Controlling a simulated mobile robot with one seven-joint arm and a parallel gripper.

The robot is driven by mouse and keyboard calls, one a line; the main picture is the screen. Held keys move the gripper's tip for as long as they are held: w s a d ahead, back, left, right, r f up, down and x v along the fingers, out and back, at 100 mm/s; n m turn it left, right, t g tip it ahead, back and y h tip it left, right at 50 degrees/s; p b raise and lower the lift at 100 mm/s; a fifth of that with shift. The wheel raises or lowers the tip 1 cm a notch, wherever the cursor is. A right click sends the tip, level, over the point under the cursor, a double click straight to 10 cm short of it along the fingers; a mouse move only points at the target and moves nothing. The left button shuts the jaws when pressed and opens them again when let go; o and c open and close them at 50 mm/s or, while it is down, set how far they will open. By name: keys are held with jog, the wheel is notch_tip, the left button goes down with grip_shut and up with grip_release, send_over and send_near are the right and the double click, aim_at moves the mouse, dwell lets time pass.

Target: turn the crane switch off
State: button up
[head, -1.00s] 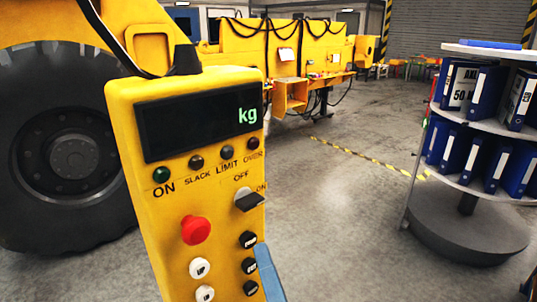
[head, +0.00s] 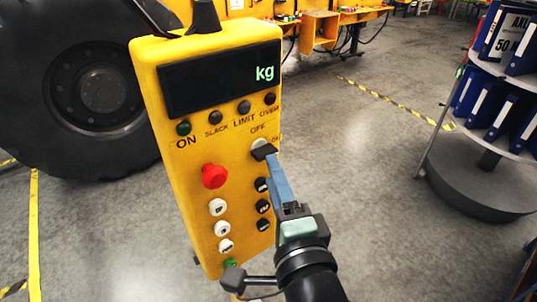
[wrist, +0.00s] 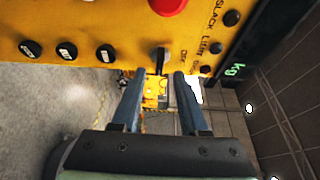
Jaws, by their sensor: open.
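The crane switch (head: 264,151) is a dark lever knob on a yellow control box (head: 205,135). The label OFF stands above it and ON to its right; the lever lies toward ON. My gripper (head: 274,160) reaches up from below right, its blue fingertips at the lever. In the wrist view the switch (wrist: 160,60) lies between the two parted fingers of my gripper (wrist: 159,76), with a gap on each side. The gripper is open and holds nothing. One finger is mostly hidden in the head view.
A red button (head: 214,176), white buttons (head: 218,207) and black buttons (head: 263,206) sit close to the switch. The display (head: 222,78) reads kg above dark lamps. A large tyre (head: 95,95) stands behind left, a shelf with blue binders (head: 514,35) at right.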

aim_at(264, 151)
jog(key=x, duration=0.4)
jog(key=shift+w+p, duration=0.2)
jog(key=shift+p, duration=0.15)
grip_shut()
